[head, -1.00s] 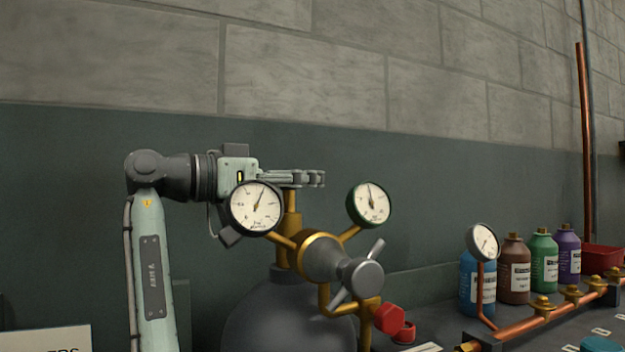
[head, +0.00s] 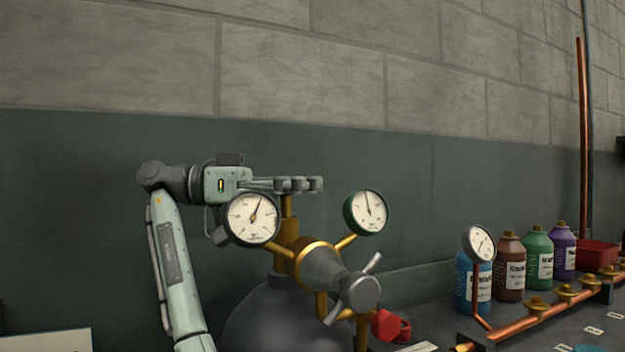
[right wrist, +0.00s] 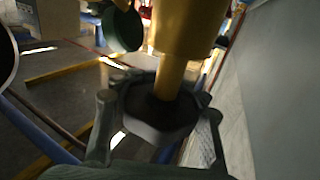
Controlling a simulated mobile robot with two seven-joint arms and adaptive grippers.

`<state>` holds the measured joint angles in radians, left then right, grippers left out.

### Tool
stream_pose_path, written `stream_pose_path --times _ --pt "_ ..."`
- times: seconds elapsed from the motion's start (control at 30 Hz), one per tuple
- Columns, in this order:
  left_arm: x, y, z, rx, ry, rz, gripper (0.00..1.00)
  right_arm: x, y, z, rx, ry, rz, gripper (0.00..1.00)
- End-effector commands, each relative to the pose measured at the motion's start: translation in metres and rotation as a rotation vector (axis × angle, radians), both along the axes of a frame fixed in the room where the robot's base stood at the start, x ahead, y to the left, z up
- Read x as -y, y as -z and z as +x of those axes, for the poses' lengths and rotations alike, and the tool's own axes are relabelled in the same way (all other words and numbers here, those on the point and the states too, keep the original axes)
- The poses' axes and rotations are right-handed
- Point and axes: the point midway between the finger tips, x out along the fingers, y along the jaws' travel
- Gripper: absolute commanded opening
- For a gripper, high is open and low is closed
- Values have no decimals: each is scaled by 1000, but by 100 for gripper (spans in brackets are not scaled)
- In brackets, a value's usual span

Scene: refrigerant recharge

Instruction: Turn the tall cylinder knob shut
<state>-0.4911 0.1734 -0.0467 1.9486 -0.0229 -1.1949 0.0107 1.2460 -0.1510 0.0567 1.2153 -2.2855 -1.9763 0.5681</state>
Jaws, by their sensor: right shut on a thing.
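The tall grey cylinder (head: 275,318) stands in the middle of the head view, with a brass valve stem (head: 288,206) rising from its top. My right gripper (head: 297,184) reaches level across the top of the stem. In the right wrist view the dark, many-sided knob (right wrist: 155,118) sits on the brass stem (right wrist: 171,80), with a finger on each side. The right gripper (right wrist: 160,125) is shut on the knob there. In the head view the fingers hide most of the knob. My left gripper is not in view.
Two gauges (head: 253,218) (head: 366,212) and a silver valve with a handle (head: 358,291) stand close before the cylinder. Red caps (head: 385,325), coloured bottles (head: 509,268) and a copper manifold (head: 540,311) are to the right.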

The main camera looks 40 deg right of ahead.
Motion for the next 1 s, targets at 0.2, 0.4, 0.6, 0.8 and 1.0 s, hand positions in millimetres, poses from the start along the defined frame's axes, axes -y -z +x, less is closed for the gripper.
stream_pose_path --times 0.2,0.4,0.6,0.8,1.0 --pt "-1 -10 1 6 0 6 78 -4 0 -3 0 110 1 8" --pt "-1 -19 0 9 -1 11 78 -5 0 -4 -1 168 0 8" --pt "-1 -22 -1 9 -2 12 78 -5 -1 -5 0 188 -1 8" --pt "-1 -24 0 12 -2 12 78 -5 -1 -5 -1 189 -2 8" --pt "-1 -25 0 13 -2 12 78 -5 -1 -5 -1 189 -2 46"
